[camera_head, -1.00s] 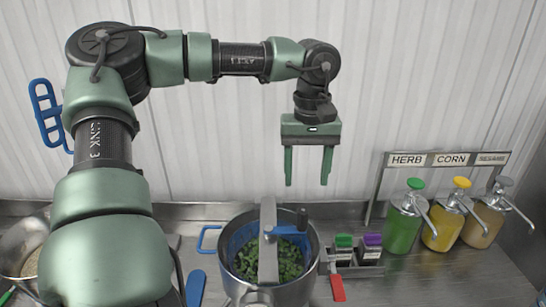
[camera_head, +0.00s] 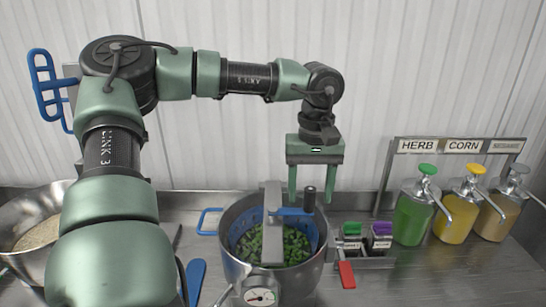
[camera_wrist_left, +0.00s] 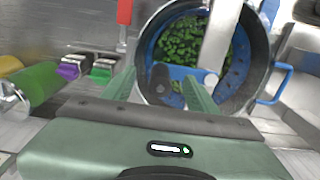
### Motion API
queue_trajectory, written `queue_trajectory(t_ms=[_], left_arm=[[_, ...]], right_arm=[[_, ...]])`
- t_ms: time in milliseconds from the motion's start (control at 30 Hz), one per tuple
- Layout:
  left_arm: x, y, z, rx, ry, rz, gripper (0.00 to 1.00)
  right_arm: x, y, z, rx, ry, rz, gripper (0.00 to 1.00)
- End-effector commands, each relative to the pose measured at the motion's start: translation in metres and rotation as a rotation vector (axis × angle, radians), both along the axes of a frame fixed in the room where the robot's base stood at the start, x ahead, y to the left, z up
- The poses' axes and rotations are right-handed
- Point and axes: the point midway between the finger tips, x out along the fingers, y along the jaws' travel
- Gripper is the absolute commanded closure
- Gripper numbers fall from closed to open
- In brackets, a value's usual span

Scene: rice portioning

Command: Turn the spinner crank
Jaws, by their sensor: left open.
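The spinner is a metal pot (camera_head: 230,262) with a blue basket (camera_head: 318,235) of chopped greens inside and a grey bar across its top. Its blue crank arm (camera_head: 290,211) ends in an upright black knob (camera_head: 309,200) at the right of the bar. My left gripper (camera_head: 311,198) is open, fingers pointing down at the knob. In the left wrist view, the dark knob (camera_wrist_left: 158,82) shows between the two fingers of the gripper (camera_wrist_left: 160,78), with no clear contact. The exact height of the fingertips beside the knob is hard to tell. My right gripper is not in view.
A rack with green-lid and purple-lid containers (camera_head: 365,240) and a red handle (camera_head: 346,274) stands right of the pot. Pump bottles of green (camera_head: 412,218), yellow and tan sauce are farther right. A metal bowl (camera_head: 25,212) is at left. A blue utensil (camera_head: 195,280) lies left of the pot.

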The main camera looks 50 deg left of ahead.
Motion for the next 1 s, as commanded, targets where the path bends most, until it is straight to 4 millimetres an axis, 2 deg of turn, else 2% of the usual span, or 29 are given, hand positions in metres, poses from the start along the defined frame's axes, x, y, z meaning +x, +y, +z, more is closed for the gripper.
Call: queue_trajectory(t_ms=[433, 1000], left_arm=[[0.000, 0.000, -0.002, 0.000, 0.000, 0.000, 0.42], [0.000, 0.000, -0.019, -0.001, -0.001, -0.001, 0.42]], right_arm=[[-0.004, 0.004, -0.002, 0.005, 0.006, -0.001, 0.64], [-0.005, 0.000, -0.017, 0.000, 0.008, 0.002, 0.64]])
